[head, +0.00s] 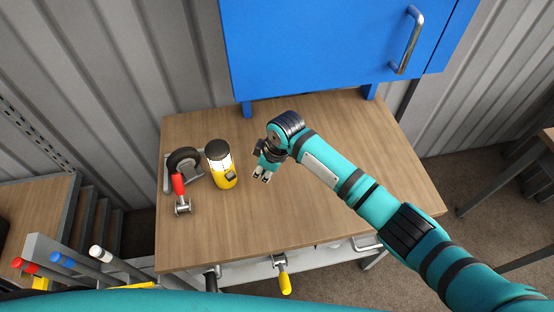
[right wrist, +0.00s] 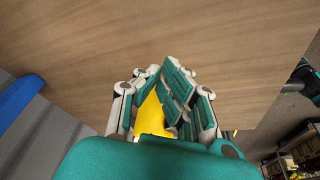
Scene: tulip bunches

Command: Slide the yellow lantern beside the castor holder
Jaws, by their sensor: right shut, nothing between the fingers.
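The yellow lantern (head: 224,178), with a black cap and a pale lit middle, stands on the wooden table, slightly tilted in the picture. The castor holder (head: 172,184), a grey frame with a black wheel (head: 184,160), is just left of it. The two are very close; I cannot tell whether they touch. My right gripper (head: 262,178) is shut and empty, a short way right of the lantern. My left gripper is out of view.
A red-handled clamp (head: 179,184) lies in front of the castor holder. A blue cabinet (head: 310,50) stands at the table's back. Tools, one yellow-handled (head: 285,283), hang at the front edge. The table (head: 290,225) is clear in front of my right gripper.

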